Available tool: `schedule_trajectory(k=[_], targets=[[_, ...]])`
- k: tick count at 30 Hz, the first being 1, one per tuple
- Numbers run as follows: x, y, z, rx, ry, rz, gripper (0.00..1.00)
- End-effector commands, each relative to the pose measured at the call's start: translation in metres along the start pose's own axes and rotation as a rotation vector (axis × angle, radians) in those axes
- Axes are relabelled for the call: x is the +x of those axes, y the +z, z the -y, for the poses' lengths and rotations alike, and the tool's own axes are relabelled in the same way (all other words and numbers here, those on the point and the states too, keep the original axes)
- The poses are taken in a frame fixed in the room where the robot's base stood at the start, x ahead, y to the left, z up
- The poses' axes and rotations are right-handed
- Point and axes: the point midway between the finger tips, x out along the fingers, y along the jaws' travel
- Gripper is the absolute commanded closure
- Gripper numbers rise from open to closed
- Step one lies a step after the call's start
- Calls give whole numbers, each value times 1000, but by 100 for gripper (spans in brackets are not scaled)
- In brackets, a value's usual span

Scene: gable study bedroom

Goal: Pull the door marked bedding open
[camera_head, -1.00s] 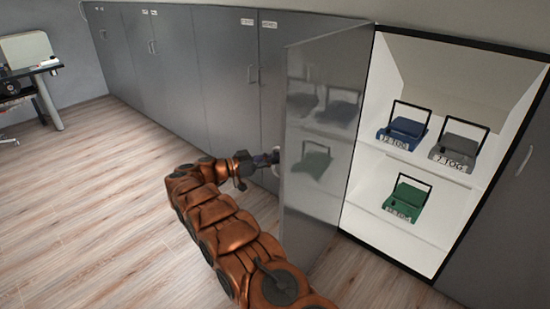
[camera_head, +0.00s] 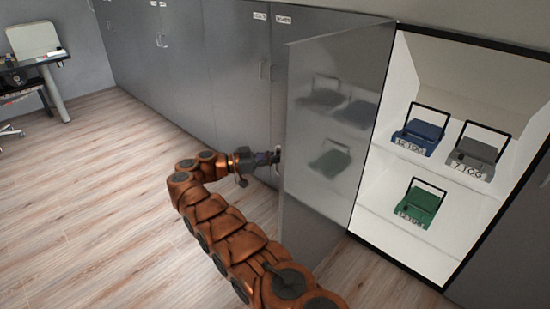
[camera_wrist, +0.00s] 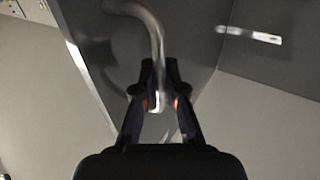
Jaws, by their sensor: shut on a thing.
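A grey door (camera_head: 335,130) stands swung out from a lit white cupboard in the head view, its glossy face reflecting the bags inside. I cannot see a readable bedding label on it. My gripper (camera_head: 275,157) is at the door's free edge in the head view. In the wrist view my gripper (camera_wrist: 158,95) is shut on the curved metal handle (camera_wrist: 157,40) of the door (camera_wrist: 105,45). The fingers are around the handle's lower end. In the head view the handle is mostly hidden by the gripper and the door edge.
Inside the cupboard (camera_head: 415,238) are a blue bag (camera_head: 420,132), a grey bag (camera_head: 478,152) and a green bag (camera_head: 418,205) on shelves. Shut grey doors (camera_head: 185,75) line the wall to the left. A desk (camera_head: 40,62) stands far left. The wood floor (camera_head: 90,220) is clear.

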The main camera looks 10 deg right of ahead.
Motion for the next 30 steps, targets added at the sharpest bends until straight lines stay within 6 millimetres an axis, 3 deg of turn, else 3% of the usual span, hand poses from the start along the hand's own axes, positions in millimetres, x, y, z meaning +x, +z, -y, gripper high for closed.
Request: schedule_trajectory(k=[11, 12, 18, 26, 30], targets=[[1, -6, 1, 9, -1, 0, 100], [1, -6, 1, 9, -1, 0, 86], [-11, -4, 0, 6, -11, -4, 65], [-14, -1, -1, 2, -13, -7, 64], [-21, 10, 0, -10, -27, 17, 64]])
